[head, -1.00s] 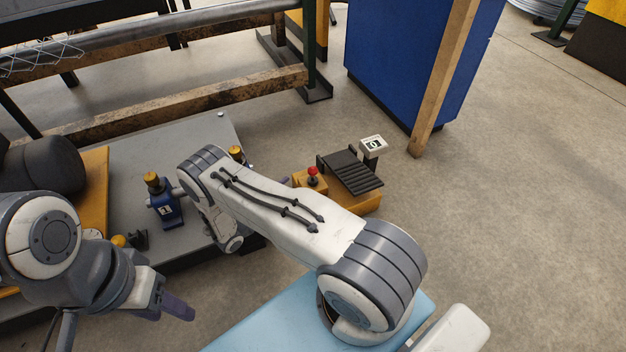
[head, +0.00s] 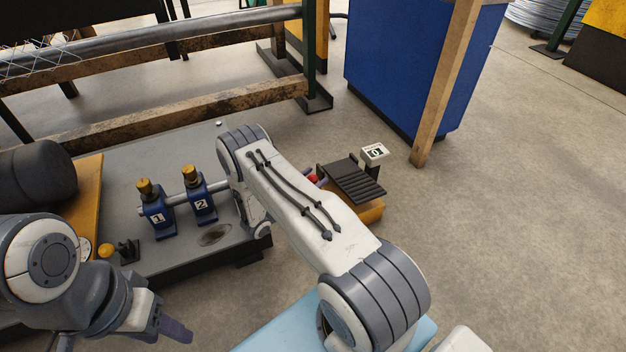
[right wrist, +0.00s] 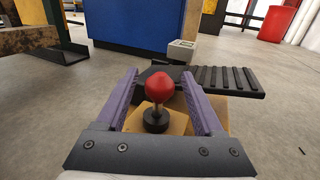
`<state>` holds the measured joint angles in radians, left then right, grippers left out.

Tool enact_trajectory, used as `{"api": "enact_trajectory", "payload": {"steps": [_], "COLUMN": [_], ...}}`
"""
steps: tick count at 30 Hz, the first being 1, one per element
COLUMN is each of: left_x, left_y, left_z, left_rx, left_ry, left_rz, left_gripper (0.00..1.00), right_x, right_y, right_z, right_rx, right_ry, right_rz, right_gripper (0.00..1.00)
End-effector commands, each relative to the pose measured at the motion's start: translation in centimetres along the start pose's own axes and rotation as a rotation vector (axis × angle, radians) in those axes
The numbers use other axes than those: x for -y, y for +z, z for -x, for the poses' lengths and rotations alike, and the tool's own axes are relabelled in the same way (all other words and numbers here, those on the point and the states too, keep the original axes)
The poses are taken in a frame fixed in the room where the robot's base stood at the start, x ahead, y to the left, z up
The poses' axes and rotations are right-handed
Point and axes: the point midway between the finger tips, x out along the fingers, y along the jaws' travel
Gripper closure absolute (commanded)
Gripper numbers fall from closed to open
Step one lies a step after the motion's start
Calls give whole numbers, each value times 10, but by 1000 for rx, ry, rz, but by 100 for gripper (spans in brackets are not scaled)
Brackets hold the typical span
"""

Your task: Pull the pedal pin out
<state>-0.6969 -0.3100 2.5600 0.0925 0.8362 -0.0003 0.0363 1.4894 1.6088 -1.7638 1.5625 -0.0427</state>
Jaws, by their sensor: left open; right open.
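The pedal pin has a red knob (right wrist: 158,87) on a thin stem in a black collar (right wrist: 156,120). It stands upright on the yellow pedal base (right wrist: 176,120). In the head view my right arm mostly covers it, and only a bit of the red knob (head: 312,178) shows. My right gripper (right wrist: 159,76) is open, with its purple fingers on either side of the knob and gaps visible on both sides. How deep the knob sits between the fingers is hard to tell. My left gripper (head: 175,328) is open and empty at lower left, away from the pedal.
The black ribbed pedal (head: 352,180) lies right beside the pin, with a small sign (head: 375,152) behind it. Blue blocks marked 1 (head: 158,217) and 2 (head: 200,205) hold a bar on the grey platform (head: 120,165). A blue cabinet (head: 415,60) stands behind. Floor at right is clear.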

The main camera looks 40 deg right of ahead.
Motion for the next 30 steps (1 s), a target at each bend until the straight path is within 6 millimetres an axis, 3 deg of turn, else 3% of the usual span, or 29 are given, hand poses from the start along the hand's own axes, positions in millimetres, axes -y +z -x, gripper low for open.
{"api": "enact_trajectory", "payload": {"steps": [2,7,30], "left_x": [0,0,0], "left_y": [0,0,0], "left_z": [0,0,0], "left_rx": [0,0,0], "left_ry": [0,0,0], "left_rz": [0,0,0], "left_gripper": [50,50,50], "right_x": [0,0,0], "right_y": [0,0,-1], "right_z": [0,1,2], "right_rx": [0,0,0], "right_ry": [0,0,1], "right_rz": [0,0,1], "right_gripper": [34,100,100]}}
